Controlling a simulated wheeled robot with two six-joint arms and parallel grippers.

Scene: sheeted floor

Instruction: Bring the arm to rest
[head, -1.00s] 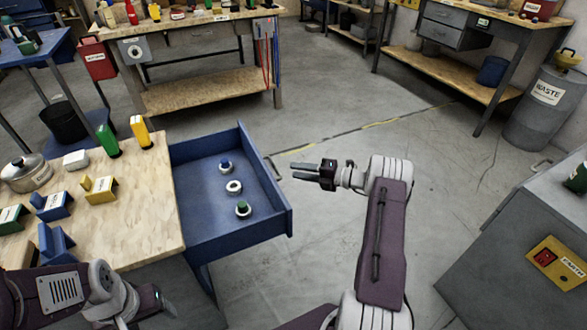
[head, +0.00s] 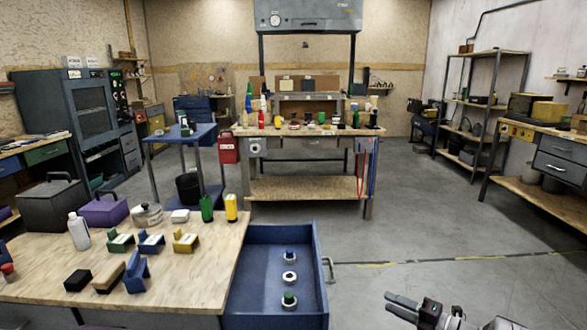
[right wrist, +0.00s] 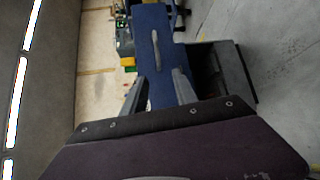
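My right gripper (head: 402,307) is at the bottom of the head view, to the right of the open blue drawer (head: 310,270) and apart from its handle (head: 329,270). In the right wrist view the two fingers of this gripper (right wrist: 159,92) stand apart, with nothing between them. The blue drawer front (right wrist: 150,40) and its handle (right wrist: 156,50) show beyond the fingers. My left gripper is in neither view.
The drawer holds a blue-topped piece (head: 289,254), a white ring (head: 289,276) and a green-topped piece (head: 289,299). The wooden worktop (head: 190,270) left of it carries blocks, bottles and a pot (head: 146,215). Floor (head: 430,235) right of the drawer is clear.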

